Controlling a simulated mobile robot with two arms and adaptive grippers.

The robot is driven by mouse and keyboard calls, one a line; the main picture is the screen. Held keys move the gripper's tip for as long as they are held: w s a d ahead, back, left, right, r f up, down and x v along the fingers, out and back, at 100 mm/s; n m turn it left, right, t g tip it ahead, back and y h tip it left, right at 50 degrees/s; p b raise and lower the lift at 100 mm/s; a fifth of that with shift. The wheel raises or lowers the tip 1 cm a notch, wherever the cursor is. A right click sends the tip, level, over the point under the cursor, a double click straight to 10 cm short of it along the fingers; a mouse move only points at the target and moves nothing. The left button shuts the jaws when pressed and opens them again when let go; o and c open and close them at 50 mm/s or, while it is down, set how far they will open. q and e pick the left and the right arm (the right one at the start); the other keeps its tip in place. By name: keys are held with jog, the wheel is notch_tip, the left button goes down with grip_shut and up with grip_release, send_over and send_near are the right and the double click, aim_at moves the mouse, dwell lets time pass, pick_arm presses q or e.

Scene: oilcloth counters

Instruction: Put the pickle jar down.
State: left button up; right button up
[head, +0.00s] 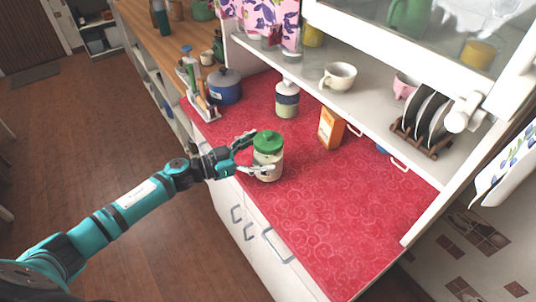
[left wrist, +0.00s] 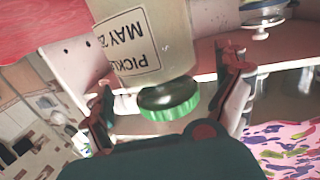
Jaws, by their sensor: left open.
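The pickle jar (head: 268,162) is a pale jar with a green lid. It is upright on the red oilcloth counter (head: 315,205), close to the front edge. It also shows upside down in the left wrist view (left wrist: 150,40), with a white label reading "PICKL… MAY 2…" and its green lid towards my palm. My left gripper (head: 257,153) is open, with a finger on either side of the jar. In the left wrist view its fingers stand apart, with gaps beside the lid. My right gripper is not in view.
Behind the jar are a white bottle with a dark band (head: 287,99) and an orange carton (head: 331,128). A blue pot (head: 225,86) stands at the counter's far left. A shelf above holds a cream cup (head: 338,76) and a plate rack (head: 425,140). The counter right of the jar is clear.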

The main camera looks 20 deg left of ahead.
pick_arm(q)
jog(key=x, duration=0.2)
jog(key=shift+w+d, duration=0.3)
jog(key=shift+s+a, duration=0.1)
jog(key=shift+c, duration=0.8)
jog(key=c, duration=1.4)
jog(key=shift+r, duration=0.1)
